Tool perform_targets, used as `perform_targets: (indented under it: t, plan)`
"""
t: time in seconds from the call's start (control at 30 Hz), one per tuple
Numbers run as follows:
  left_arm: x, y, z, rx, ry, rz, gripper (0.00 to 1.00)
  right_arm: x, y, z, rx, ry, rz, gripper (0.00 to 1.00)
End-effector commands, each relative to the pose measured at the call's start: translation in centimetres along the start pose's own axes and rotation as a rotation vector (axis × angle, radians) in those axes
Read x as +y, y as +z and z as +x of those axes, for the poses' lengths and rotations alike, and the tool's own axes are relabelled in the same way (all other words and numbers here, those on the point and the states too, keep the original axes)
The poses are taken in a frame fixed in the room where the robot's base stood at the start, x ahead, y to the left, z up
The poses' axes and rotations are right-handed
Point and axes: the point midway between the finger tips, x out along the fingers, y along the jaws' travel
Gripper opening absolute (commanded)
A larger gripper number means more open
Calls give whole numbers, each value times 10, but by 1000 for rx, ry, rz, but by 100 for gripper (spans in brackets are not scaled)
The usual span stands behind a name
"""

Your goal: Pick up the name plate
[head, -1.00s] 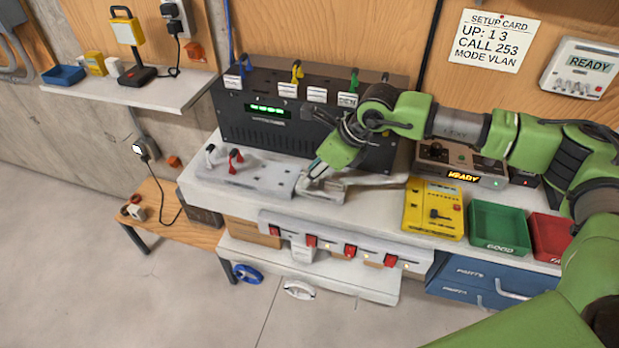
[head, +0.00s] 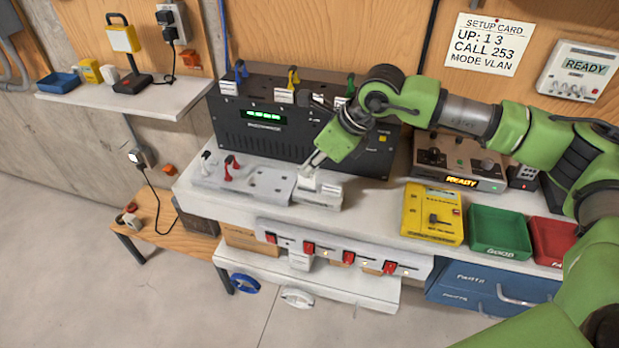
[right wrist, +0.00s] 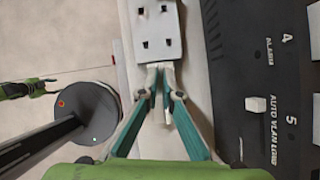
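My right gripper (head: 306,172) points down at the right end of the grey slotted plate on the bench, over a pale block (head: 322,198). In the right wrist view its fingertips (right wrist: 161,70) are close together at the edge of a pale slotted board (right wrist: 157,32). A narrow pale strip (right wrist: 166,108) shows between the fingers; I cannot tell whether it is held. I cannot single out the name plate with certainty. Small white label plates (head: 284,96) stand along the top of the black unit (head: 265,130). My left gripper is not in the head view.
The black unit stands close behind the gripper. Red and white levers (head: 231,165) rise from the slotted plate (head: 262,184) at left. A yellow device (head: 432,213), a green tray (head: 499,230) and a red tray (head: 552,240) lie to the right. Red switches line the front strip.

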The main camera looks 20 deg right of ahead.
Motion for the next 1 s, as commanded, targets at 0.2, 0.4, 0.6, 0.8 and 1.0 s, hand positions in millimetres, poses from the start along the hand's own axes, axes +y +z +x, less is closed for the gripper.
perform_targets:
  t: [0.2,0.4,0.6,0.8,1.0]
  plan:
    - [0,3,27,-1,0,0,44,32,0,-48,-3,-2,-6,0]
    - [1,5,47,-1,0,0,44,72,-16,-82,1,-2,-6,0]
    - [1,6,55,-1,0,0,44,96,-23,-105,2,0,-4,0]
    - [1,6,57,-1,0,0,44,105,-26,-114,4,1,-1,0]
    - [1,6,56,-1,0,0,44,105,-26,-114,5,1,-1,0]
